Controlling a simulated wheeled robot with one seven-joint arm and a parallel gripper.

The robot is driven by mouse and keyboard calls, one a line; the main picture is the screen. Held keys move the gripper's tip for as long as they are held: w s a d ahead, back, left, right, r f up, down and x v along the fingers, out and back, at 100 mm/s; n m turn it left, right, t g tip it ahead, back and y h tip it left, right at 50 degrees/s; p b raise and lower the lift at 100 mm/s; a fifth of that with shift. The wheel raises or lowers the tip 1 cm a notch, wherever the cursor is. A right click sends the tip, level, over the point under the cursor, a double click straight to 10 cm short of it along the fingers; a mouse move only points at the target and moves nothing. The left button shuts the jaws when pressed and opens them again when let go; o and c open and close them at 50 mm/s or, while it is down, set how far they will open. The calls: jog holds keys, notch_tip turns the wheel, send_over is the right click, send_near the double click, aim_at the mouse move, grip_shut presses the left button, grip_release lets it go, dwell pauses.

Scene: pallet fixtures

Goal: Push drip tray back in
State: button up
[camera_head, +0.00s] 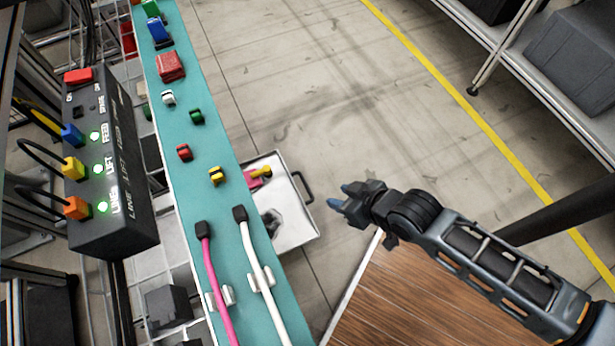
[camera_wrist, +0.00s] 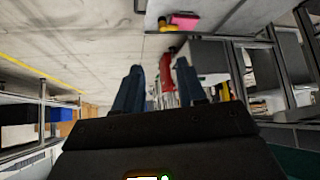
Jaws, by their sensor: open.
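The drip tray (camera_head: 291,212) is a pale shallow drawer. It sticks out to the right from under the teal bench top, with a black handle (camera_head: 304,187) on its outer side. A pink and yellow item (camera_head: 257,176) and a dark blotch lie in it. The bench hides the tray's inner part. My gripper (camera_head: 341,196) is open and empty, a short way right of the handle and apart from it in the picture. Its two blue fingers also show spread in the wrist view (camera_wrist: 158,88), with the pink and yellow item (camera_wrist: 183,20) near the top edge.
The teal bench top (camera_head: 190,122) carries small coloured clips, a pink cable (camera_head: 214,281) and a white cable (camera_head: 257,268). A black switch box (camera_head: 107,165) stands left. A brown wooden surface (camera_head: 400,300) lies below my arm. The floor beyond the tray is clear.

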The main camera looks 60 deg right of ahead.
jog(key=w+d+f+m+g+y+b, duration=0.1)
jog(key=w+d+f+g+b, duration=0.2)
jog(key=f, duration=0.5)
jog(key=w+d+f+m+g+b, duration=0.1)
jog(key=w+d+f+b, duration=0.35)
jog(key=f, duration=0.45)
jog(key=m+g+y+b, duration=0.2)
jog(key=g+y+b, duration=0.1)
jog(key=b, duration=0.2)
send_near(309, 189)
jog(key=f, duration=0.1)
jog(key=f+b, duration=0.1)
jog(key=f, duration=0.1)
jog(key=a+f+b, duration=0.1)
jog(key=f, duration=0.1)
jog(key=f+b, duration=0.1)
jog(key=f, duration=0.1)
jog(key=shift+w+a+f, duration=0.2)
jog(key=shift+w+f, duration=0.2)
grip_shut()
